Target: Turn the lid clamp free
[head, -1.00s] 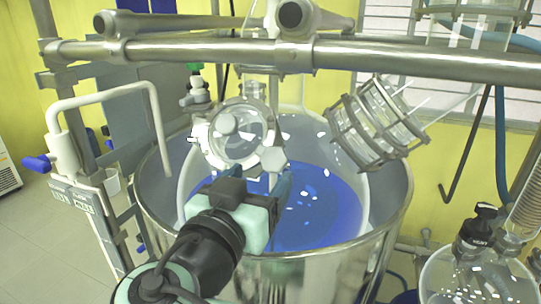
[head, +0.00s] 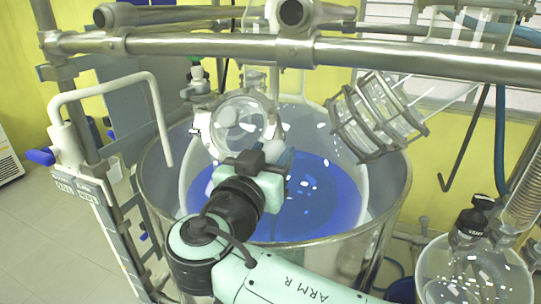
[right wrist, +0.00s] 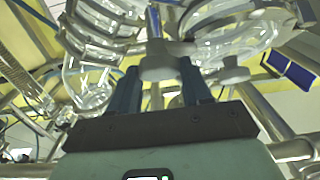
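The lid clamp is a grey metal ring with a lobed knob around the round glass lid (head: 238,118) of the vessel in the head view. My right gripper (head: 277,156) is just below and right of the lid, its fingers pointing up toward the clamp. In the right wrist view, the two dark fingers of my right gripper (right wrist: 160,78) stand apart, with the grey clamp knob (right wrist: 165,58) at and between their tips. I cannot tell whether either finger touches it. The glass lid (right wrist: 238,35) is up and right of the knob. My left gripper is not in view.
A steel vessel (head: 148,190) with blue liquid lies under the lid. A caged glass part (head: 375,115) tilts close on the right. A thick steel rail (head: 400,58) crosses above. A white bent pipe (head: 105,88) stands left, and a glass flask (head: 470,275) stands lower right.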

